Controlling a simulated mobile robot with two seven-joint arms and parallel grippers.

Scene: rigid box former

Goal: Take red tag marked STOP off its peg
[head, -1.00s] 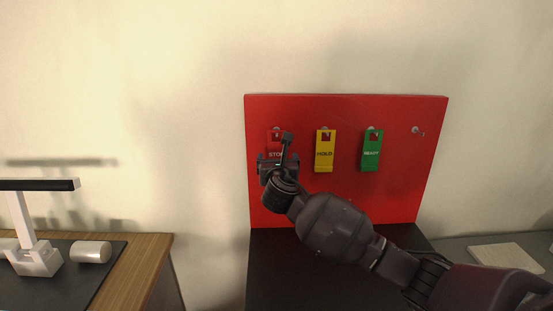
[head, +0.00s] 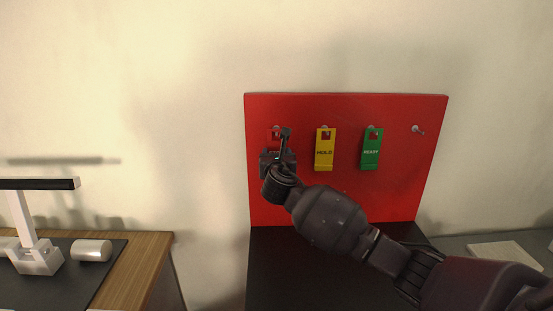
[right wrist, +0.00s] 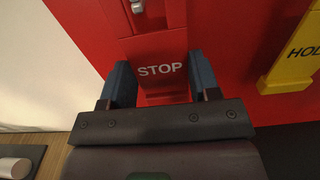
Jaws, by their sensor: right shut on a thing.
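The red STOP tag (head: 270,141) hangs at the left end of a red board (head: 345,200), mostly hidden behind my right gripper (head: 277,156) in the head view. The right wrist view shows the tag (right wrist: 160,50) with white lettering between the two fingers of my right gripper (right wrist: 161,76). The gripper is shut on the tag's sides. The end of a metal peg (right wrist: 137,6) shows at the tag's upper part, so the tag appears to be still on it. My left gripper is not in view.
A yellow HOLD tag (head: 325,150) and a green READY tag (head: 372,148) hang to the right. A bare peg (head: 416,129) is at the far right. A wooden-edged table (head: 150,258) with a white stand (head: 36,258) and a cylinder (head: 91,250) is at left.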

